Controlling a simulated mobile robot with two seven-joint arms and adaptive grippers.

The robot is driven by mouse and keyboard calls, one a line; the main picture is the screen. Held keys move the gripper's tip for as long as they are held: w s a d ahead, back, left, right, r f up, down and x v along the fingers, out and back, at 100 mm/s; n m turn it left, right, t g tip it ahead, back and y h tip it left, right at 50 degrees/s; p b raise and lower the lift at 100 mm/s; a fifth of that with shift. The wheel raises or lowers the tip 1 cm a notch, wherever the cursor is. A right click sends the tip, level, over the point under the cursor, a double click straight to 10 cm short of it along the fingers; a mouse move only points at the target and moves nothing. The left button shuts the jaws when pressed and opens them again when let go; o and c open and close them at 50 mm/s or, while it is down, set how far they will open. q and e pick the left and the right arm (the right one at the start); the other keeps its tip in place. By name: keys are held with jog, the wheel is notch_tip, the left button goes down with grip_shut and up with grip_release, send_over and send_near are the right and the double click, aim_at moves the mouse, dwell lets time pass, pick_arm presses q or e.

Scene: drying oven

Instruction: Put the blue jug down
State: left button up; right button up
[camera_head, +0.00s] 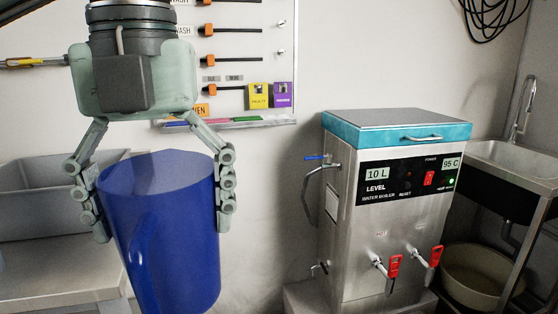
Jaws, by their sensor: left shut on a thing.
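The blue jug (170,240) is large and close in the lower left of the head view, slightly tilted, with its handle toward me. Its lower end reaches the bottom edge of the picture, so what is under it cannot be seen. My left gripper (160,205) comes down from above with one finger on each side of the jug, shut on its upper part. My right gripper is not in view.
A steel counter (50,272) and a grey basin (40,205) are at the left. A water boiler (385,215) with red-handled taps stands right of centre. At the far right are a steel sink (510,160) and a bucket (472,278) below it. A tool board (240,60) hangs behind.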

pick_arm(q)
jog(key=w+f+m, duration=0.1)
jog(key=m, duration=0.1)
jog(key=w+f+m, duration=0.1)
jog(key=m, duration=0.1)
jog(key=w+f+m, duration=0.2)
jog(key=shift+a+m, duration=0.3)
jog(key=shift+a, duration=0.1)
jog(key=w+a+f+m, duration=0.2)
jog(key=f+m, duration=0.5)
jog(key=m, duration=0.3)
jog(key=w+a+f+m+p, duration=0.1)
jog(key=w+a+f+m, duration=0.1)
jog(key=f+m, duration=0.6)
jog(key=w+a+f+m, duration=0.3)
jog(key=f+m, duration=0.4)
jog(key=m, duration=0.6)
jog(key=shift+w+f+m, duration=0.2)
jog(key=shift+w+m, duration=0.1)
jog(key=shift+w, duration=0.35)
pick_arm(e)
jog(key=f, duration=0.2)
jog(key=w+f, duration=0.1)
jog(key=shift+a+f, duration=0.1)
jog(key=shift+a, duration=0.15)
